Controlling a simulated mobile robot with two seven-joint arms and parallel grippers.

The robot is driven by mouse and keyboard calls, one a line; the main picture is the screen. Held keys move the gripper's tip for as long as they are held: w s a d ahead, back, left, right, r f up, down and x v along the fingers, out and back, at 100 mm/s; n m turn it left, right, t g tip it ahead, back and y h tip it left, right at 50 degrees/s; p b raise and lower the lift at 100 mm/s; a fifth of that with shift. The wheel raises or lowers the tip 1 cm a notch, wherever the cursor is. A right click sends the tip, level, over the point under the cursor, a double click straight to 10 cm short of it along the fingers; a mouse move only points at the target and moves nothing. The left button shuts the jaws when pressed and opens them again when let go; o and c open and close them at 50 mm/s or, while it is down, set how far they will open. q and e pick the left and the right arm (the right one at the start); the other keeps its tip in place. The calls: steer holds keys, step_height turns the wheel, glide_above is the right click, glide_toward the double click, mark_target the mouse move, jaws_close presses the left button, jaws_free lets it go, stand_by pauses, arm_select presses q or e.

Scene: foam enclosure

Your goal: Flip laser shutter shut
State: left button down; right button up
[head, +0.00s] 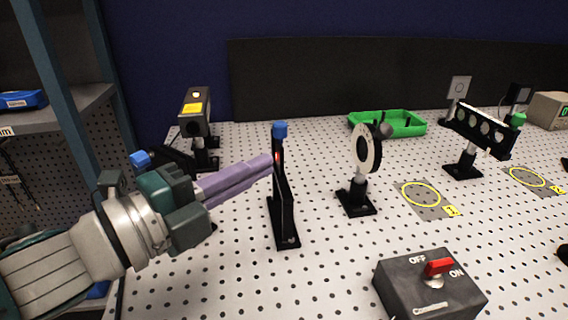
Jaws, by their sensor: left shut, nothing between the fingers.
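A laser head (195,112), a dark box with a yellow label, stands on a post at the back left. A narrow black upright piece with a blue tip (280,130) rises from a black base on the perforated board; it appears to be the shutter flag. A small red spot shows near its upper part. My left gripper (270,163) has its purple fingers together and empty, pointing right. Their tips overlap the flag's left edge in the picture; I cannot tell whether they touch. A second blue-tipped dark part (141,159) lies behind my left wrist, partly hidden. My right gripper is out of view.
A round disc on a post (367,150) stands right of the flag. A switch box (430,285) with a red lever is at the front right. A green tray (387,122) and a lens rack (483,130) stand farther back. Blue shelving (70,100) is left.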

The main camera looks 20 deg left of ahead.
arm_select(q)
steer(key=v, duration=0.7)
steer(key=shift+a+r+b, duration=0.25)
steer(key=shift+a+b, duration=0.1)
steer(key=shift+a, duration=0.05)
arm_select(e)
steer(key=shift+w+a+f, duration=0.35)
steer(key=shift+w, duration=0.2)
